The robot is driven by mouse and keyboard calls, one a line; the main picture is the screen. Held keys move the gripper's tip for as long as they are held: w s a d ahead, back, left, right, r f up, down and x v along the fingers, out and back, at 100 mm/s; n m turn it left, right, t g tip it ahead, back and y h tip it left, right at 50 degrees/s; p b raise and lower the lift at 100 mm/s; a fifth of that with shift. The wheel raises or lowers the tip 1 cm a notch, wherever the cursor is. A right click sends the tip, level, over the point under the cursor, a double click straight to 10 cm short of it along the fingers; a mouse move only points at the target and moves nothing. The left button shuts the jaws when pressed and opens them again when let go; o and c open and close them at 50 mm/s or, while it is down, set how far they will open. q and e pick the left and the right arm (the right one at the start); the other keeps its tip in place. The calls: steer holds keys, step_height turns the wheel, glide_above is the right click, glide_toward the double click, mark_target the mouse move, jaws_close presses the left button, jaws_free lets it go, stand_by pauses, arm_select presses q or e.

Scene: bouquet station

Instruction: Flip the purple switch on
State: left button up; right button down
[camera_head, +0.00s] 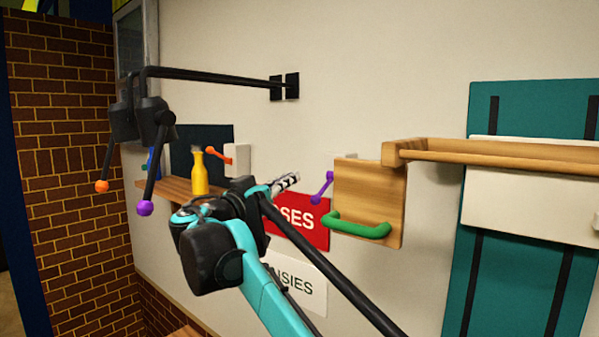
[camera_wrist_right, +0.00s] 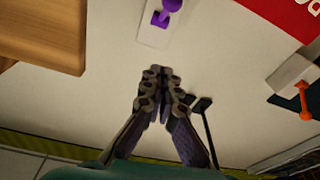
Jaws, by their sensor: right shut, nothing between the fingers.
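The purple switch (camera_head: 322,187) is a short lever on the wall, just left of a wooden panel. Its rounded end points down and to the left in the head view. In the right wrist view the purple switch (camera_wrist_right: 166,12) shows at the top edge on a white plate (camera_wrist_right: 152,34), partly cut off. My right gripper (camera_head: 287,183) is shut and empty, to the left of the purple switch in the head view. In the right wrist view the right gripper's fingertips (camera_wrist_right: 158,72) are together, apart from the lever. My left gripper is not in view.
An orange switch (camera_head: 218,155) sits further left, near a yellow bottle (camera_head: 199,174) on a wooden shelf (camera_head: 165,187). A green handle (camera_head: 358,227) juts from the wooden panel (camera_head: 370,190). A red sign (camera_head: 313,230) is below. Black lamp-like fixtures (camera_head: 140,118) hang upper left.

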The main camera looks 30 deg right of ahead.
steer(key=a, duration=0.1)
steer(key=s+a+f, duration=0.2)
steer(key=shift+a+f+b, duration=0.2)
steer(key=shift+b, duration=0.15)
steer(key=shift+d, duration=0.1)
steer(key=shift+w, duration=0.1)
